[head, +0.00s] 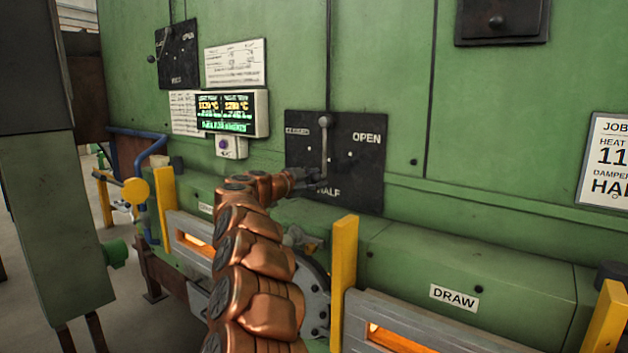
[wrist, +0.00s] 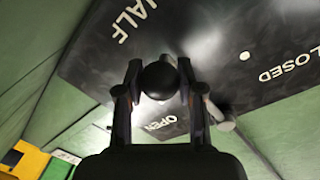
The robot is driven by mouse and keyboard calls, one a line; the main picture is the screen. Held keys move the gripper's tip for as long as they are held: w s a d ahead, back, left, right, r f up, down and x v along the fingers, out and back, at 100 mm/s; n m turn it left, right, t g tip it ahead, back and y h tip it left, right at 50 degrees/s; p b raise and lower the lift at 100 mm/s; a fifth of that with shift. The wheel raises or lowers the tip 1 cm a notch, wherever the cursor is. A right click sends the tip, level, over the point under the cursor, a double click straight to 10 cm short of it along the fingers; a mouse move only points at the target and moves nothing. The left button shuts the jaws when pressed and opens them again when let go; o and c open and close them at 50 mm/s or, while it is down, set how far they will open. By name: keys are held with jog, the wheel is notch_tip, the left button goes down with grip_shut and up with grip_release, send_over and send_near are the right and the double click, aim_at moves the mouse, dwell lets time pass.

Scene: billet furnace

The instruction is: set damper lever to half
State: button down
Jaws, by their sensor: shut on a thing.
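The damper lever (head: 324,148) is a grey rod on a black plate (head: 362,170) marked CLOSED at upper left, OPEN at upper right and HALF at the bottom. The rod hangs nearly straight down from its pivot, its lower end just above the HALF label. My gripper (head: 311,178) is at that lower end, reaching in from the left. In the wrist view my gripper (wrist: 158,76) has its two fingers shut around the lever's round black knob (wrist: 160,82). The rod is partly hidden behind the right finger there, with its pivot end showing beyond.
A smaller black lever plate (head: 178,55) and a lit temperature display (head: 232,114) are on the green wall to the left. Below run a green ledge, yellow posts (head: 343,280) and glowing furnace openings (head: 395,342). A job card (head: 607,160) hangs at right.

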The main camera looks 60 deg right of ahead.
jog(key=c, duration=0.7)
grip_release()
jog(key=shift+a, duration=0.1)
jog(key=f+v, duration=0.1)
jog(key=v, duration=1.1)
jog(key=shift+r, duration=0.45)
